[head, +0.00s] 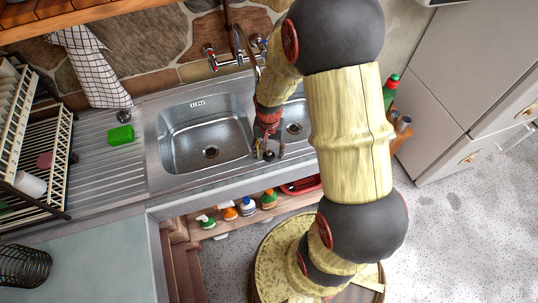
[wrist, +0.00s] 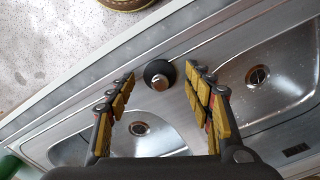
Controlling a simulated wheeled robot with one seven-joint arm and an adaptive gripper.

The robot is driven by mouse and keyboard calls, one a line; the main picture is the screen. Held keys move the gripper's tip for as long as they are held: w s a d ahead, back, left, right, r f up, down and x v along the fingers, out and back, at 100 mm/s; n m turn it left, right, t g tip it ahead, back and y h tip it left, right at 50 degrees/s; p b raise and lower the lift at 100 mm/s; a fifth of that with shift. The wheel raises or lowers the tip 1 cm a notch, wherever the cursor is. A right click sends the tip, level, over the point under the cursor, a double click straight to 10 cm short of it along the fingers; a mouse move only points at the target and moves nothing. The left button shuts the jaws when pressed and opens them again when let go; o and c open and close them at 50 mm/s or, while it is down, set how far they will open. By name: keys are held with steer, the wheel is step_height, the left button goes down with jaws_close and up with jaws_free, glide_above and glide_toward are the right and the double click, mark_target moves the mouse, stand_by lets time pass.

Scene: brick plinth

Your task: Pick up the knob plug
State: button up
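The knob plug (wrist: 158,75) is a black round disc with a shiny metal knob on top. It sits on the steel strip between the two sink basins, and shows as a small dark spot in the head view (head: 269,156). My gripper (wrist: 160,77) is open, its yellow-padded fingers spread with one on each side of the plug's line. The plug appears between the fingertips in the wrist view, with clear gaps to both. In the head view, my gripper (head: 269,150) points down just over the plug. I cannot tell the exact height left between them.
The large basin (head: 208,140) is left of my gripper and the small basin (head: 294,130) is right and behind, partly hidden by my arm. The tap (head: 240,48) stands at the back. A green sponge (head: 121,135) lies on the drainboard; bottles (head: 248,207) stand on a shelf below.

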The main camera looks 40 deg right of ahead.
steer(key=c, duration=1)
steer(key=shift+c, duration=0.2)
